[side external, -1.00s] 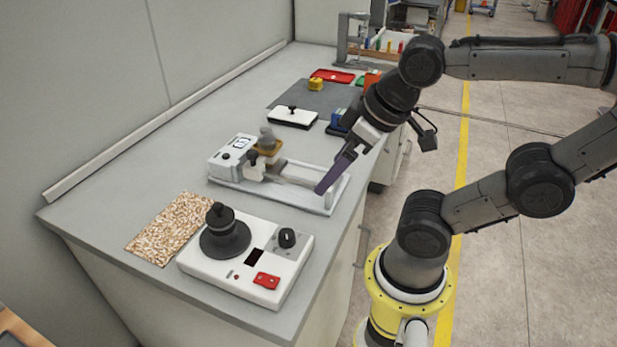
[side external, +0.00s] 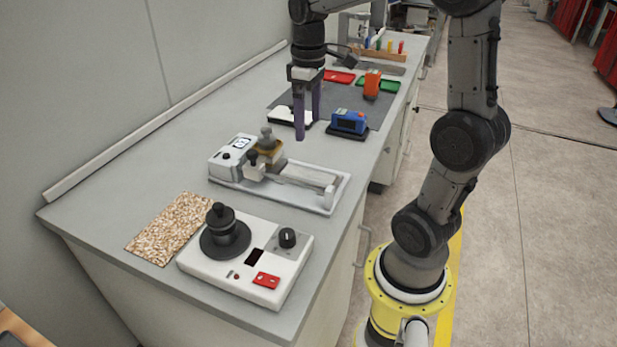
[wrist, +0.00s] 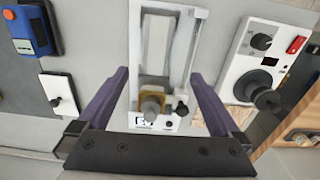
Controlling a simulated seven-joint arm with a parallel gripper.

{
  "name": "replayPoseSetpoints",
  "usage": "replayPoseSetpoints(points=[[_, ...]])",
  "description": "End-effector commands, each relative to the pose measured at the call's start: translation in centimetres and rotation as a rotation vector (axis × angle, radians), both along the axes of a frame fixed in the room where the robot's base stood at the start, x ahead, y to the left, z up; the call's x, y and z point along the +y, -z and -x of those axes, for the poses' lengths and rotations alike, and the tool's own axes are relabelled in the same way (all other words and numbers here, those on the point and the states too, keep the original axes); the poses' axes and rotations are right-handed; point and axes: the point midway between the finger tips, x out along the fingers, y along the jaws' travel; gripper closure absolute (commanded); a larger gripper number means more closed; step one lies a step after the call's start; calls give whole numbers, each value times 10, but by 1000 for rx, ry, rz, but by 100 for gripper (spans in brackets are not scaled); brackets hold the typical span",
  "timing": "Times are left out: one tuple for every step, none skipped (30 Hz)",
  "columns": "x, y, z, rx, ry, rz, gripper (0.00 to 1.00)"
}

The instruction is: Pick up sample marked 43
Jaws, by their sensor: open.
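No mark reading 43 can be made out on any thing in view, so I cannot tell which is the sample. My gripper (side external: 307,127) points down, open and empty, above the bench. In the wrist view my gripper (wrist: 160,76) has its two purple fingers wide apart, one on each side of the white coater with a long tray (side external: 318,180). The coater, also in the wrist view (wrist: 188,45), has a brass-coloured block with a grey knob (side external: 267,148) and a small display whose characters are unclear.
A speckled brown panel (side external: 168,228) lies beside a white device with a black knob (side external: 265,262). Behind the coater are a blue instrument (side external: 349,121), a white block (side external: 283,113), an orange thing (side external: 372,84), a red tray (side external: 339,76) and a green tray (side external: 392,86).

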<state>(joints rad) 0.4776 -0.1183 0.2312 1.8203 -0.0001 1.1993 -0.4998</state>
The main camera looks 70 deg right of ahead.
Motion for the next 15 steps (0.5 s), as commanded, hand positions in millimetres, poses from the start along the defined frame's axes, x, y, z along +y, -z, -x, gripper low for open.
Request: replayPoseSetpoints(points=[[-4,5,2,11,16,-6,0],[-5,6,3,11,20,-6,0],[-6,9,3,12,23,-6,0],[-6,13,4,13,24,-7,0],[-6,17,4,14,24,-7,0],[-5,23,4,14,23,-8,0],[-5,29,4,13,23,-7,0],[-5,35,4,15,23,-8,0],[-5,43,4,15,23,-8,0],[-5,49,4,14,22,-8,0],[-5,55,4,15,22,-8,0],[-5,62,4,14,22,-8,0],[-5,67,4,13,22,-7,0],[-5,71,4,13,22,-7,0],[-5,76,3,12,22,-6,0]])
